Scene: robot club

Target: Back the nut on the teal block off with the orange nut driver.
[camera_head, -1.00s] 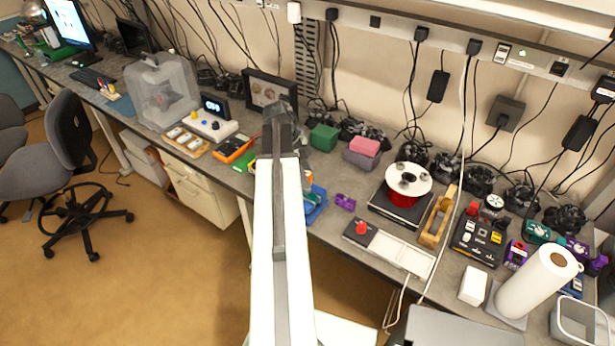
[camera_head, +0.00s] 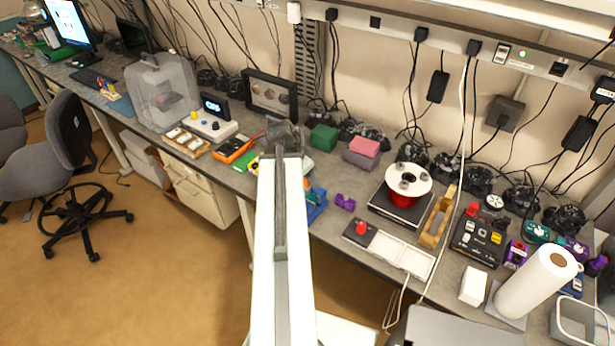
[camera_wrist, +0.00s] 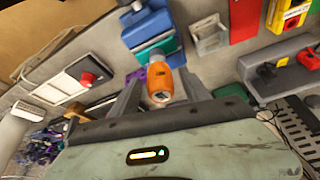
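The orange nut driver (camera_wrist: 160,82) shows in the wrist view as an orange cylinder with a socket-like end. It lies between the fingers of my gripper (camera_wrist: 158,92), with what looks like a narrow gap on each side, so the gripper looks open around it. Behind it is a blue holder (camera_wrist: 150,40) with a teal piece in it. This holder also shows in the head view (camera_head: 317,212), just right of my arm, which hides my gripper there.
A red-button box (camera_head: 360,230) and a small purple part (camera_head: 345,202) lie right of the holder. A red spool (camera_head: 408,183), a wooden frame (camera_head: 437,217) and a paper roll (camera_head: 537,280) stand farther right. Cables hang along the wall.

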